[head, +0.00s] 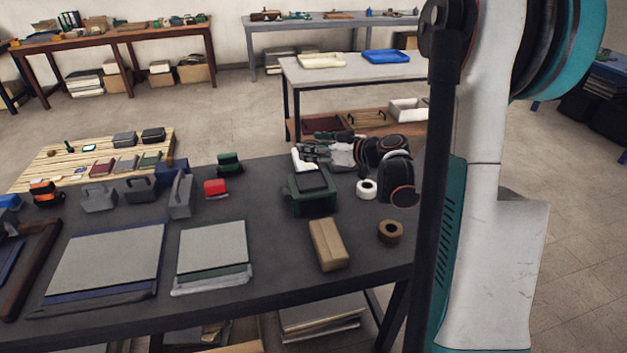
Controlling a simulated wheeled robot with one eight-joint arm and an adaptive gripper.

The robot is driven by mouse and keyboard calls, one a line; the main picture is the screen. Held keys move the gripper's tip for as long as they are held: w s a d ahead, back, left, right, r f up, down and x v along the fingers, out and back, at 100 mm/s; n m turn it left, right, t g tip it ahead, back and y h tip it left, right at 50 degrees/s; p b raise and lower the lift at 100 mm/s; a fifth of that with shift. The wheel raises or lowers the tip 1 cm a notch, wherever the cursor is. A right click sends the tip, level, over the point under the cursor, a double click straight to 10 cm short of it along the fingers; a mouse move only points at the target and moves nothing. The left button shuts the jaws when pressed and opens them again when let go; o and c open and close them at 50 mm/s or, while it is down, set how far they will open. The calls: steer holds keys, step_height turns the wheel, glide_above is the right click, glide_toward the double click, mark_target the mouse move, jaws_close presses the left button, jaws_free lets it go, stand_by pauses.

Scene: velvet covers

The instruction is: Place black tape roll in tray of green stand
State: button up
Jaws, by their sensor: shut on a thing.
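The green stand (312,202) stands on the dark table, with a dark flat tray (311,181) on top. My gripper (312,153) reaches in from the right, just behind and above the stand as seen from the head. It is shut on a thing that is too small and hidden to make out. I cannot pick out a black tape roll for sure. A white tape roll (361,188) and a brown tape roll (390,232) lie on the table to the right of the stand.
A tan box (328,244) lies in front of the stand. A red box (215,188), a dark green item (229,163) and grey holders (181,196) are to the left. Flat panels (212,249) cover the front left. A pale table (350,68) stands behind.

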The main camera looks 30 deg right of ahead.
mark_target(315, 184)
step_height(315, 184, down, 9)
steer(key=b, duration=0.3)
steer(key=shift+f, duration=0.1)
steer(key=shift+f, duration=0.1)
steer(key=o, duration=1.1)
steer(key=shift+c, duration=0.2)
steer(key=p+v, duration=0.3)
steer(key=v, duration=0.9)
